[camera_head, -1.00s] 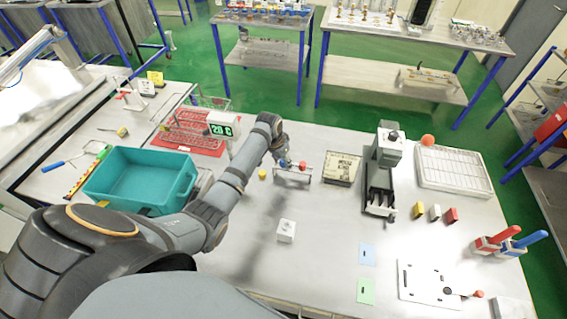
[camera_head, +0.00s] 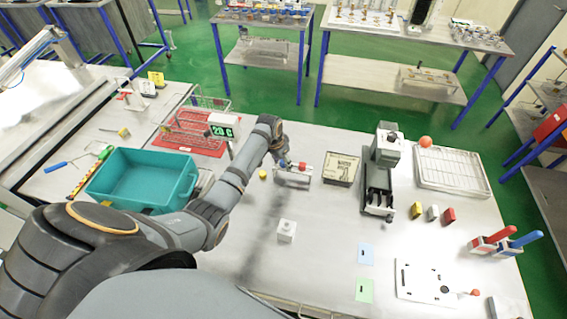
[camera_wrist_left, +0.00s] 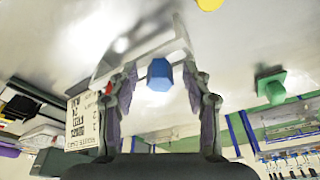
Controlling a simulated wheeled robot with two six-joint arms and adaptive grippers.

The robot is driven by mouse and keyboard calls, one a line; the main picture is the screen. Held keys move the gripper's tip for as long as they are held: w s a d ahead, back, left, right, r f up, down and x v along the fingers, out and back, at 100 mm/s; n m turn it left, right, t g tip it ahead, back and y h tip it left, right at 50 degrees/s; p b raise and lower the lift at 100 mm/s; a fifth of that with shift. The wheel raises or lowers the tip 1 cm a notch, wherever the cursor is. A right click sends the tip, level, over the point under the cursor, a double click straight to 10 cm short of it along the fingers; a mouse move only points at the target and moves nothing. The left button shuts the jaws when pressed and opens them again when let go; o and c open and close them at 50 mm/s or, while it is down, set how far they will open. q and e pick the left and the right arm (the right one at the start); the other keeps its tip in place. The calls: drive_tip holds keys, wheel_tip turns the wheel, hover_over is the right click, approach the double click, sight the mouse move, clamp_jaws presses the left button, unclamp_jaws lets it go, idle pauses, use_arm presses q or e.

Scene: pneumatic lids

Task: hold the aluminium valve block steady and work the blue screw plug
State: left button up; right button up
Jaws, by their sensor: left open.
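The aluminium valve block (camera_head: 293,179) stands on the bench in the middle of the head view, with a blue screw plug (camera_head: 282,163) and a red plug (camera_head: 302,166) on its top. My left gripper (camera_head: 279,156) is just behind and above the blue plug. In the left wrist view, the blue plug (camera_wrist_left: 159,76) shows as a faceted head between the two spread fingers of my left gripper (camera_wrist_left: 159,67), with gaps on both sides. The block's silver body (camera_wrist_left: 128,60) and part of the red plug (camera_wrist_left: 108,88) lie beyond the fingers. My right gripper is not in view.
A yellow cap (camera_head: 263,174) lies left of the block, and a labelled box (camera_head: 342,169) stands to its right. A small white block (camera_head: 286,231) stands in front. A teal bin (camera_head: 143,203) is at left, and a black-and-grey fixture (camera_head: 378,190) at right.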

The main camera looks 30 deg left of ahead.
sight(282, 162)
use_arm(q)
clamp_jaws()
drive_tip(key=shift+r+p, duration=0.5)
drive_tip(key=shift+r, duration=1.9)
drive_tip(key=shift+f, duration=0.1)
